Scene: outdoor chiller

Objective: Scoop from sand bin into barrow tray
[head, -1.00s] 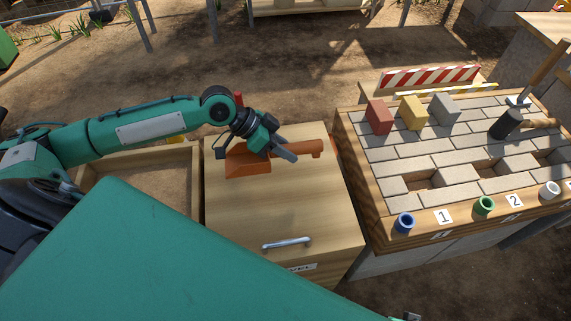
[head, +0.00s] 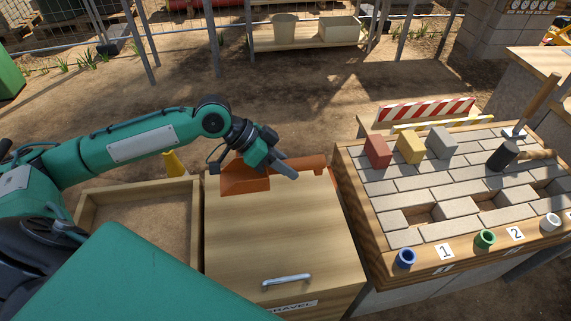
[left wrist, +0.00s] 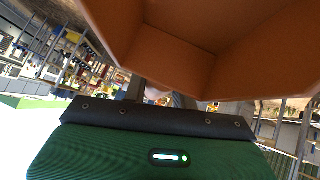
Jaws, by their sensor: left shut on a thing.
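My left gripper (head: 284,167) is shut on an orange scoop (head: 243,180), at its handle end. The scoop is over the far edge of the wooden lid; I cannot tell the exact gap beneath it. In the left wrist view the scoop's hollow (left wrist: 175,55) fills the top and looks empty. I see no barrow tray. My right gripper is not in view.
The lidded box (head: 275,235) has a metal handle (head: 287,280) and a partly visible gravel label. To the right, a paving table (head: 440,229) carries red, yellow and grey blocks, a mallet (head: 503,154) and coloured cups. A striped barrier (head: 427,109) stands behind it.

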